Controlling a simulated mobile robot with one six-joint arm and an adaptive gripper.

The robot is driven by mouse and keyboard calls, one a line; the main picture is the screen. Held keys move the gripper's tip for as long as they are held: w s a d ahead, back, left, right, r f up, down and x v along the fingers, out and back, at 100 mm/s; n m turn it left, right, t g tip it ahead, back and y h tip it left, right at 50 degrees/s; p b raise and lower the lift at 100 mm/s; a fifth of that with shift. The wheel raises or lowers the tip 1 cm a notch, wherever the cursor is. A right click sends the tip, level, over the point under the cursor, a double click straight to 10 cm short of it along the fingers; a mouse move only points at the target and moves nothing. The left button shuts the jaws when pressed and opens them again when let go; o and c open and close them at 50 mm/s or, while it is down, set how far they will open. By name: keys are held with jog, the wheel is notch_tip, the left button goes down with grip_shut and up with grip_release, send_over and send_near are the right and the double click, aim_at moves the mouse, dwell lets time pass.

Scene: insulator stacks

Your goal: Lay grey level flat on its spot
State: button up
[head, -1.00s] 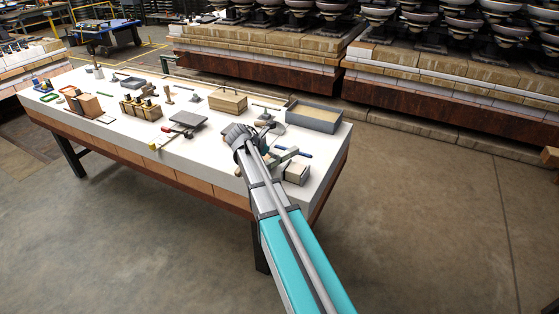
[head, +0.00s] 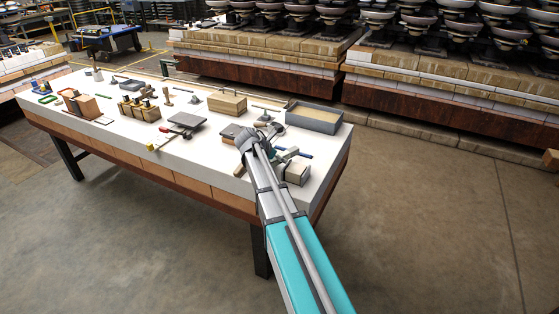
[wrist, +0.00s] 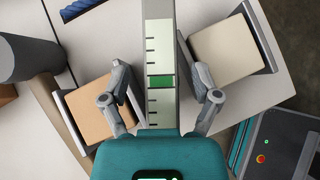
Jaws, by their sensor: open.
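In the wrist view my gripper (wrist: 160,80) is open, one finger on each side of a long pale bar with black tick marks and a green band. This bar looks like the grey level (wrist: 160,46). It runs straight up the picture from behind my teal gripper body, which hides its near end. It lies between the fingers with a gap on both sides. I cannot tell whether it rests flat. In the head view my arm's end (head: 250,140) is over the table's right part, and the fingers and level cannot be made out there.
A tan block (wrist: 100,110) and a cream block (wrist: 224,48), both grey-edged, flank the fingers. A grey cylinder (wrist: 22,58) is at the left. In the head view a grey tray (head: 314,118), a wooden box (head: 227,104) and a dark plate (head: 187,120) stand nearby on the white table (head: 208,150).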

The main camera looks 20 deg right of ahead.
grip_shut()
dwell(0.4)
jog(key=shift+r, duration=0.1)
notch_tip(320, 180, up, 3)
jog(key=p, duration=0.3)
jog(key=s+a+r+p, duration=0.4)
jog(key=s+r+p, duration=0.6)
jog(key=s, duration=0.3)
jog(key=shift+s+a, duration=0.15)
dwell(0.7)
